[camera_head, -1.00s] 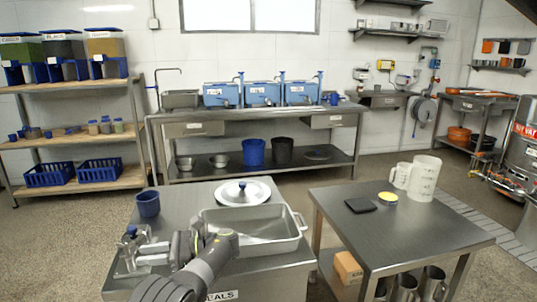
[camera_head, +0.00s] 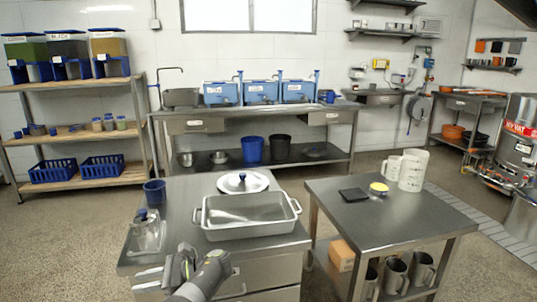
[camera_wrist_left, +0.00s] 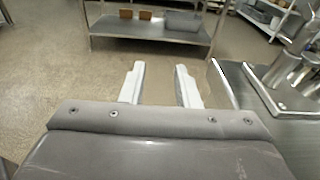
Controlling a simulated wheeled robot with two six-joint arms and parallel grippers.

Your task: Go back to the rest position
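My left gripper (camera_head: 150,279) is low in the head view, in front of the near edge of the steel cabinet. In the left wrist view its two pale fingers (camera_wrist_left: 160,85) stand apart with only floor visible between them. It is open and empty. A clear jar with a blue knob (camera_head: 146,233) stands on the cabinet's near left corner, apart from the gripper. My right gripper is in neither view.
The steel cabinet (camera_head: 185,212) bears a blue cup (camera_head: 155,191), a deep metal pan (camera_head: 245,215) and a round lid (camera_head: 243,181). A steel table (camera_head: 400,222) stands to the right, with white jugs (camera_head: 411,170) on it. A floor gap separates the two.

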